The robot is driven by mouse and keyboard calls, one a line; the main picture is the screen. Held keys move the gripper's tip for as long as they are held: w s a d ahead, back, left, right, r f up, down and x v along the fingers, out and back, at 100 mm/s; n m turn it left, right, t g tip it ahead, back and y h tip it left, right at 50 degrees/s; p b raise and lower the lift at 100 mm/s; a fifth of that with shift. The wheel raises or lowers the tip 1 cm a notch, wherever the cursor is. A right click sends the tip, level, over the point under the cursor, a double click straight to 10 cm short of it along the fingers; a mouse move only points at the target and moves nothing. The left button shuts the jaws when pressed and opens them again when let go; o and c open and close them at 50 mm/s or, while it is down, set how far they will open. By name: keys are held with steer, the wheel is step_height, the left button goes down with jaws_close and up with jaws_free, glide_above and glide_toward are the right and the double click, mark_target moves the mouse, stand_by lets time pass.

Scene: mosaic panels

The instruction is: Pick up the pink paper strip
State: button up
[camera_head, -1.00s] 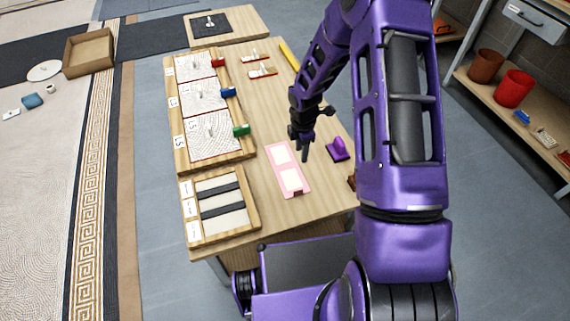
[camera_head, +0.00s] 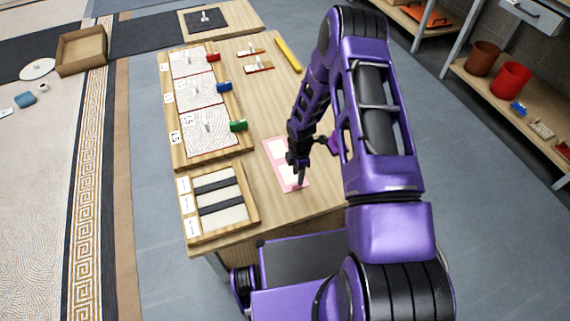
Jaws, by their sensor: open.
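The pink paper strip (camera_head: 276,154) lies flat on the wooden table, right of centre, with pale rectangles on it. My gripper (camera_head: 300,180) points down over the strip's near right part and hides some of it. Its jaws are open, and nothing shows between them. I cannot tell whether the fingertips touch the strip.
Left of the strip lies a wooden tray (camera_head: 252,213) with dark bars. Behind it is a rack of mosaic panels (camera_head: 205,133) with red, blue and green clips. A yellow bar (camera_head: 289,56) lies at the far right. Bare tabletop surrounds the strip's left side.

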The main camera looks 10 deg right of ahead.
steer(key=f, duration=0.4)
steer(key=shift+s+a+f, duration=0.15)
steer(key=shift+s+f, duration=0.1)
steer(key=shift+f, duration=0.1)
jaws_close()
